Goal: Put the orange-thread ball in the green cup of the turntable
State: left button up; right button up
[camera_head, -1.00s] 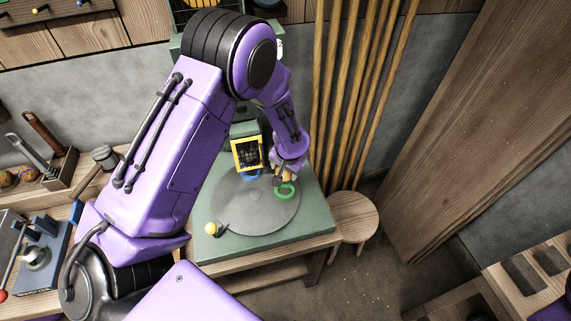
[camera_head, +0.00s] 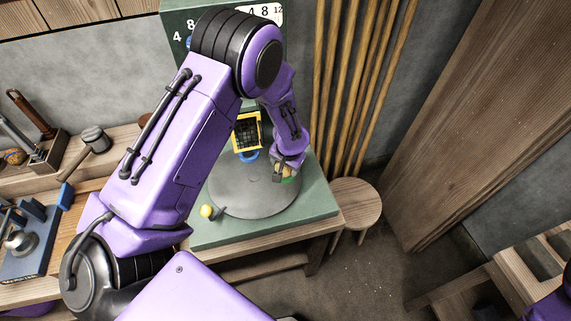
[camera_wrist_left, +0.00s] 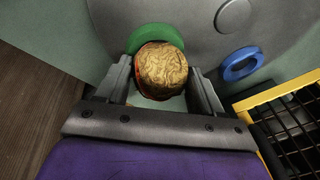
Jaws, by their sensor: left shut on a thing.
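The ball (camera_wrist_left: 162,70) is golden-brown and crinkled, with a little orange at its left edge in the left wrist view. My left gripper (camera_head: 286,172) is shut on it, a finger on each side. The green cup (camera_wrist_left: 158,37) of the turntable shows as a green rim just beyond the ball, partly hidden by it. In the head view the green cup (camera_head: 291,181) is mostly covered by my left gripper. The grey turntable disc (camera_head: 245,194) lies flat on a green base. I cannot tell whether the ball touches the cup. My right gripper is not in view.
A blue ring-shaped cup (camera_wrist_left: 241,63) sits on the disc, near a yellow-framed black grid (camera_head: 247,133). A yellow knob (camera_head: 207,211) is at the base's front left. A round stool (camera_head: 354,205) and wooden poles (camera_head: 358,90) stand right of the base.

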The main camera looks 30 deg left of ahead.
pick_arm(q)
jog(key=shift+f, duration=0.15)
jog(key=o, duration=1.2)
jog(key=v, duration=1)
jog(key=shift+s+r+b, duration=0.15)
jog(key=shift+r+b, duration=0.1)
jog(key=shift+b, duration=0.15)
